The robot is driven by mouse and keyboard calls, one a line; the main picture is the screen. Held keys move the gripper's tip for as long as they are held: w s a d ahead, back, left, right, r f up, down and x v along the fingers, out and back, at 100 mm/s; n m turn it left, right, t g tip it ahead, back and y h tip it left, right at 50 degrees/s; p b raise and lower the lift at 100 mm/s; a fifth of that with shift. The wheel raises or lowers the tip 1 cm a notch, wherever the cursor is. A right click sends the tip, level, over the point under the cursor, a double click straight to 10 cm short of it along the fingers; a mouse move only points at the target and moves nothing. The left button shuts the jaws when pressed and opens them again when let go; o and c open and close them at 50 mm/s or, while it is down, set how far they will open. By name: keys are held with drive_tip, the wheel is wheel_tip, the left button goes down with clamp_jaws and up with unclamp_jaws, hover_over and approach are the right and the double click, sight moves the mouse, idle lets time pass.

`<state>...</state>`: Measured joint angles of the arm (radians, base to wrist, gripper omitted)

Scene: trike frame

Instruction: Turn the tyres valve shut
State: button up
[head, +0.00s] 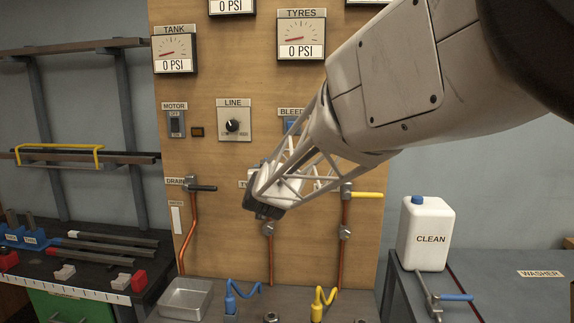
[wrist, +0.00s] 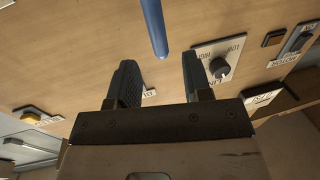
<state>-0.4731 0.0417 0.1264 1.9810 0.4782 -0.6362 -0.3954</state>
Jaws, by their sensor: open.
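My gripper (head: 262,207) is in front of the middle of the wooden panel, its dark fingers pointing down and left. In the wrist view my gripper (wrist: 161,65) is open, with nothing between its fingers. A blue bar-like handle (wrist: 154,25) ends just beyond the fingertips, apart from them; I cannot tell for sure whether it is the tyres valve's lever. In the head view my gripper hides the middle valve's place, above a copper pipe (head: 270,262). Only the start of its label (head: 243,184), a "T", shows. The TYRES gauge (head: 301,50) reads 0 PSI.
A yellow-lever valve (head: 366,194) is to the right. A metal tray (head: 186,298) and hose fittings stand below.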

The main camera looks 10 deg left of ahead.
drive_tip(key=shift+w, duration=0.2)
idle(0.3)
drive_tip(key=w+a, duration=0.1)
drive_tip(key=w, duration=0.6)
drive_tip(key=shift+w+a, duration=0.15)
drive_tip(key=shift+a, duration=0.1)
idle(0.3)
drive_tip(key=shift+c, duration=0.3)
clamp_jaws()
